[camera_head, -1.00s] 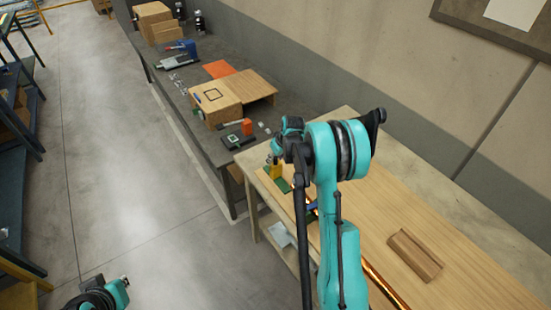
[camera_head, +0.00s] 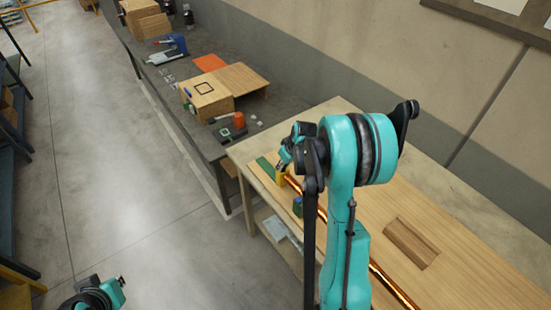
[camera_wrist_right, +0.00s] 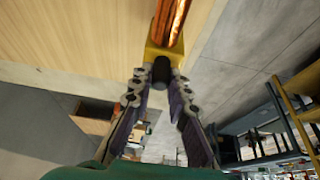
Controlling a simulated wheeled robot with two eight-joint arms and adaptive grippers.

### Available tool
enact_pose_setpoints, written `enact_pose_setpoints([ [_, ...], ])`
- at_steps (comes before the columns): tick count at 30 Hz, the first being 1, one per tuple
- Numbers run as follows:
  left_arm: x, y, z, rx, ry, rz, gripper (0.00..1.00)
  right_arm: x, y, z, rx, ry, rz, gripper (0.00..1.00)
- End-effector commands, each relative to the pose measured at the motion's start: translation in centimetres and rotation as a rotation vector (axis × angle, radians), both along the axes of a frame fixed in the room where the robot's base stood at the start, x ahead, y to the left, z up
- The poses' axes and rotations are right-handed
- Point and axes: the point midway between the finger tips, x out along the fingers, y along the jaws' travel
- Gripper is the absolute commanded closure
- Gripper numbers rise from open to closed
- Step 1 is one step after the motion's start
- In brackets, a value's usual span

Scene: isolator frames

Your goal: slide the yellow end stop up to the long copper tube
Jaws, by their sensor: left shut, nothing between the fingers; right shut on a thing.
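The yellow end stop (camera_head: 281,179) stands near the far left corner of the wooden table, at the end of a green strip (camera_head: 265,167). The long copper tube (camera_head: 388,281) runs along the table to it. In the right wrist view the yellow end stop (camera_wrist_right: 158,53) meets the tube's end (camera_wrist_right: 171,22), with no clear gap; exact contact is hard to tell. My right gripper (camera_wrist_right: 161,82) is shut on the stop's black knob (camera_wrist_right: 162,70). In the head view my right arm partly hides the tube. My left gripper (camera_head: 121,281) is shut and empty, low at left over the floor.
A brown grooved wooden block (camera_head: 412,242) lies on the table right of the tube. A small blue-green block (camera_head: 297,207) sits by the tube. A dark bench (camera_head: 205,140) with boxes and tools stands behind. The wall borders the table's right side.

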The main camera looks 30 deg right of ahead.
Motion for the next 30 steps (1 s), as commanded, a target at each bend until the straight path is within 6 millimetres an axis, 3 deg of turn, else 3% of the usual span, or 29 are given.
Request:
enact_pose_setpoints([
  [9,0.0,0.0,0.0,0.000,0.000,0.000,1.00,-0.2,0.0,0.0,-0.001,-0.001,0.000,1.00],
  [10,0.0,0.0,0.0,0.000,0.000,0.000,1.00,-0.2,0.0,0.0,-0.001,-0.001,0.000,0.79],
  [12,0.0,0.0,0.0,0.000,0.000,0.000,1.00,-0.2,0.0,0.1,-0.001,-0.001,0.000,0.63],
  [23,0.0,0.0,0.0,0.000,0.000,0.000,1.00,-0.4,0.0,0.4,0.000,-0.001,0.000,0.63],
  [30,0.0,0.0,0.0,0.000,0.000,0.000,1.00,-1.9,-0.1,4.0,-0.001,-0.001,0.000,0.63],
])
